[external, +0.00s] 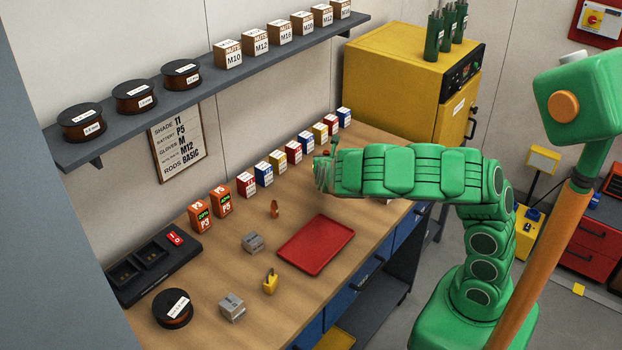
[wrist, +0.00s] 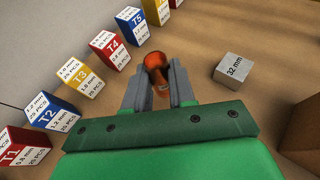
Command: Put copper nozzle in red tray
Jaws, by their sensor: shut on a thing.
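The copper nozzle (wrist: 155,66) shows in the wrist view as a rounded copper-orange piece between the two grey fingers of my gripper (wrist: 152,88). The gripper is shut on it. In the external view my gripper (external: 323,172) is over the back of the bench, near the row of small boxes and beyond the tray's far edge; the fingers hide most of the nozzle there. The red tray (external: 316,245) lies flat and empty on the bench, nearer the front than the gripper. It does not show in the wrist view.
Small coloured boxes (wrist: 85,80) stand in a row along the wall, close to my gripper. A grey 32 mm block (wrist: 234,70) sits to its right in the wrist view. A small copper-coloured piece (external: 275,209), grey blocks (external: 253,242) and a yellow piece (external: 270,281) lie left of the tray.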

